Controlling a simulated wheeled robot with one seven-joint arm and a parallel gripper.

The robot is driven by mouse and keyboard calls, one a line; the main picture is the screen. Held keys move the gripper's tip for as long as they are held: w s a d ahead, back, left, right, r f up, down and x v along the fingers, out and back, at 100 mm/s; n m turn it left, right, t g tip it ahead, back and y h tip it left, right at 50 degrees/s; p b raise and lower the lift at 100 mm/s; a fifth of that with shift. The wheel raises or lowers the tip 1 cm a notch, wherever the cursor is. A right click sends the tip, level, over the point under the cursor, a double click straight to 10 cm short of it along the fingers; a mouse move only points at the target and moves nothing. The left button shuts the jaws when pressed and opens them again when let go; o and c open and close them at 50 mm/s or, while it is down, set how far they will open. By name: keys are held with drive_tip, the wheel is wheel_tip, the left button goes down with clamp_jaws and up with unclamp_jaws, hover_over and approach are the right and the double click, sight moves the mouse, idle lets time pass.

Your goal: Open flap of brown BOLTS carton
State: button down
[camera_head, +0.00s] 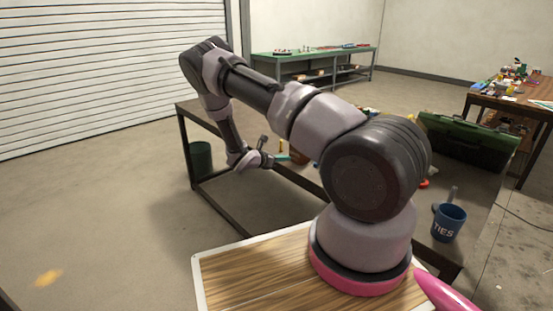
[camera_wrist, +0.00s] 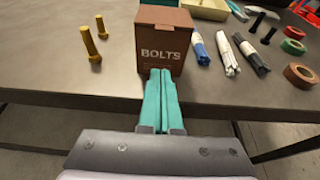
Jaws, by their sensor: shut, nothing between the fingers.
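The brown BOLTS carton (camera_wrist: 163,42) stands upright near the table's front edge, at the top middle of the wrist view. Its lettered front faces me.
Two yellow bolts (camera_wrist: 95,38) stand left of the carton. Bundles of cable ties (camera_wrist: 227,53), tape rolls (camera_wrist: 300,74) and a beige tray (camera_wrist: 207,8) lie right and behind. In the head view a blue TIES cup (camera_head: 448,224) and green toolbox (camera_head: 468,141) stand on the table.

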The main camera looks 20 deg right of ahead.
sight(295, 156)
drive_tip(key=x, duration=0.3)
drive_tip(key=shift+r, duration=0.25)
wheel_tip(295, 156, up, 3)
drive_tip(key=shift+f, duration=0.2)
drive_tip(key=shift+s+r, duration=0.1)
drive_tip(key=shift+r, duration=0.4)
drive_tip(key=shift+r, duration=0.1)
drive_tip(key=shift+r+y, duration=0.2)
drive_tip(key=shift+y, duration=0.2)
